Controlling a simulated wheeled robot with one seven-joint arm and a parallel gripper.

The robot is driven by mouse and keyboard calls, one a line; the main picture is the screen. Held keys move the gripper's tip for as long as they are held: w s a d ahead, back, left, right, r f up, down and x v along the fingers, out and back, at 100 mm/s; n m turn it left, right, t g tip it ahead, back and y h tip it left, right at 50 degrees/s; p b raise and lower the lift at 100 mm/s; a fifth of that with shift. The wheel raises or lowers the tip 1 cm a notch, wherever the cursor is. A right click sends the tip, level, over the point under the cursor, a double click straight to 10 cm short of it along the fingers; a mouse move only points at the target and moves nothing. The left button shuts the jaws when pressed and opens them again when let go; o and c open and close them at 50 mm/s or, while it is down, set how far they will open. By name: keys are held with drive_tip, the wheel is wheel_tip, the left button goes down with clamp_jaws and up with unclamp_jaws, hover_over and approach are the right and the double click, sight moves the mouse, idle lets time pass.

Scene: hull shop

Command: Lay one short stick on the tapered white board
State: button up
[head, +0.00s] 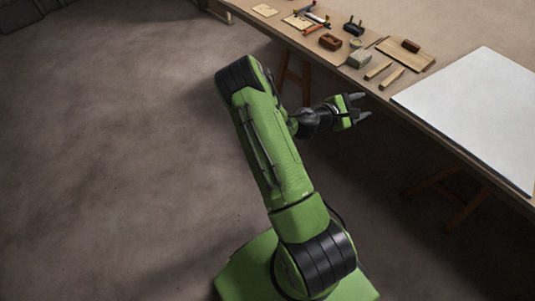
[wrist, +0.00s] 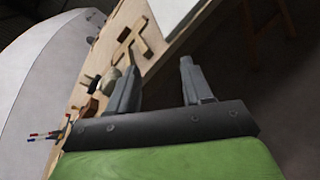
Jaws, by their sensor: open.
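Two short wooden sticks (head: 378,70) (head: 392,78) lie side by side on the workbench, left of the large white board (head: 475,110). The white board lies flat on the bench and shows partly at the top of the wrist view (wrist: 172,12). Pale stick shapes (wrist: 123,50) also show on the bench there. My gripper (head: 361,106) is open and empty, just off the bench's front edge, near the sticks and the white board's left corner. In the wrist view its two fingers (wrist: 160,70) stand apart with nothing between them.
Left of the sticks on the bench (head: 376,95) are a grey-green block (head: 359,61), a brown block (head: 330,41), a black tool (head: 353,27) and red-handled tools (head: 316,28). A brown block (head: 411,46) rests on a wooden board (head: 405,57). The floor before the bench is clear.

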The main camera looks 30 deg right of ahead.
drive_tip(key=a+r+m+t+y, duration=0.2)
drive_tip(key=a+r+m+y, duration=0.1)
drive_tip(key=a, duration=0.7)
drive_tip(key=a+r+m+t+y, duration=0.2)
drive_tip(key=a+r+m+y, duration=0.2)
drive_tip(key=a, duration=0.6)
drive_tip(key=a+r+m+t+y, duration=0.1)
drive_tip(key=a+r+m+y, duration=0.3)
drive_tip(key=a, duration=0.7)
wheel_tip(320, 180, up, 3)
drive_tip(key=y, duration=0.2)
drive_tip(key=shift+s+f+t+y, duration=0.15)
drive_tip(key=shift+s+t+y, duration=0.15)
drive_tip(key=shift+t, duration=0.1)
drive_tip(key=s+a+r, duration=0.1)
drive_tip(key=s+a, duration=0.1)
drive_tip(key=a, duration=0.1)
drive_tip(key=s+a+r+y, duration=0.1)
drive_tip(key=s+a, duration=0.2)
drive_tip(key=s+a+r+t+y, duration=0.1)
drive_tip(key=s+a, duration=0.2)
drive_tip(key=shift+s+a+r+n, duration=0.15)
drive_tip(key=shift+r+n, duration=0.1)
drive_tip(key=shift+n, duration=0.15)
